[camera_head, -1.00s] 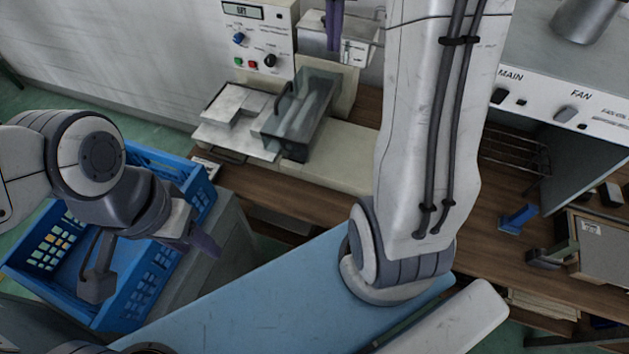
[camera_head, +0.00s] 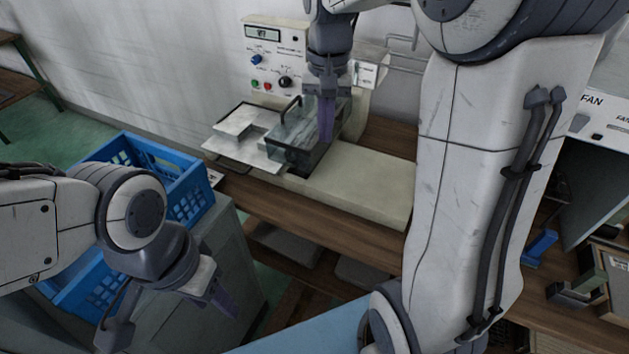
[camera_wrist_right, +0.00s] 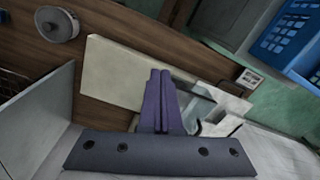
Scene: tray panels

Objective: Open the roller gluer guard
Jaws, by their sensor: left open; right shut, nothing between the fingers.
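The roller gluer's guard (camera_head: 289,144) is a clear, dark-edged cover with a black handle (camera_head: 290,108). It appears lowered over the machine (camera_head: 375,185), on its left part. My right gripper (camera_head: 326,138) points down with its purple fingers shut and empty. In the head view its fingers overlap the guard's right part, right of the handle; whether they touch it I cannot tell. In the right wrist view the shut fingers (camera_wrist_right: 160,74) partly hide the guard (camera_wrist_right: 197,100). My left gripper (camera_head: 225,302) is open and empty at lower left, away from the machine.
A control panel (camera_head: 277,60) with knobs stands behind the guard. Metal plates (camera_head: 238,125) lie on its left. A blue crate (camera_head: 188,196) stands on a grey cabinet at left, close to my left arm. My right arm hides part of the wooden bench (camera_head: 300,222).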

